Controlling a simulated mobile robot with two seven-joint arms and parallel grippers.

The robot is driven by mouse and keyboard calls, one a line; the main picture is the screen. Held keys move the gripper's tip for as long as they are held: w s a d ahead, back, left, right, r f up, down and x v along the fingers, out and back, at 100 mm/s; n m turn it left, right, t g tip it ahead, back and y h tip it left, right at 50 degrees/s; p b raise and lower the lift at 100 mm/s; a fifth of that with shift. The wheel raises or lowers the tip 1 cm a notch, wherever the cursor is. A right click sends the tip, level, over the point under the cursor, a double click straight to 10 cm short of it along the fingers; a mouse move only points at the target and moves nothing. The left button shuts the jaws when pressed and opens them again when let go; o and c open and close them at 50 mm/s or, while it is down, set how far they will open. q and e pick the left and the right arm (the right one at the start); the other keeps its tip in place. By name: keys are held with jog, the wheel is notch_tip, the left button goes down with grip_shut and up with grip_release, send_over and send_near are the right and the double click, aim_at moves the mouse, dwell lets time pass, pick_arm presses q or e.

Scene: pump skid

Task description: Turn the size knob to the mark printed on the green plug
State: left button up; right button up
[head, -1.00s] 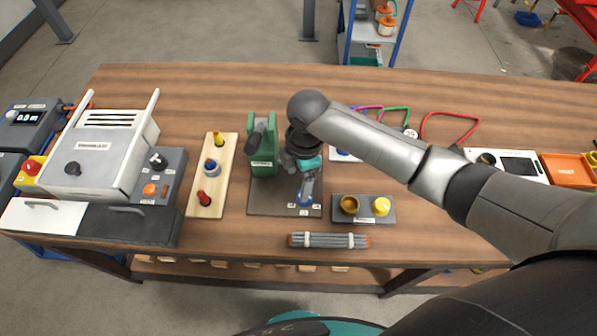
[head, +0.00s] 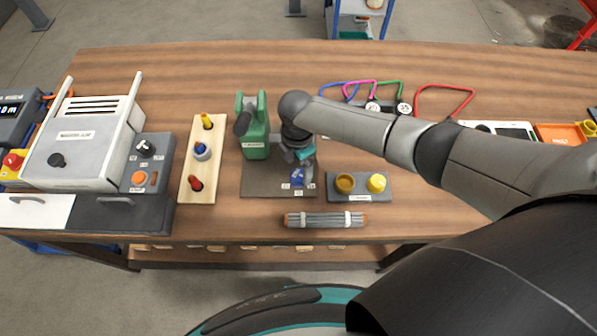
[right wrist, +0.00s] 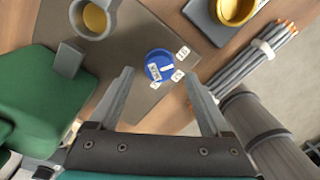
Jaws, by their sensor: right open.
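The blue size knob (head: 298,175) sits on the dark base plate (head: 262,188) of the green bench tool (head: 254,132). Small white printed labels lie around the knob's near side. In the right wrist view the knob (right wrist: 158,65) shows from above with a white strip on it; its labels are too small to read surely. My right gripper (right wrist: 159,76) is open, its two fingers spread to either side of the knob in that view. In the head view my right gripper (head: 305,158) hangs over the plate. I cannot make out a green plug.
A wooden board (head: 190,180) with yellow, blue and red pegs stands left of the tool. A grey block (head: 360,194) with two yellow pieces stands to the right. A rod bundle (head: 324,220) lies in front. Looped coloured cables lie behind.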

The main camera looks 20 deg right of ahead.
aim_at(299, 174)
jog(key=shift+f+b, duration=0.3)
jog(key=shift+f, duration=1.25)
jog(key=shift+c, duration=0.4)
grip_shut()
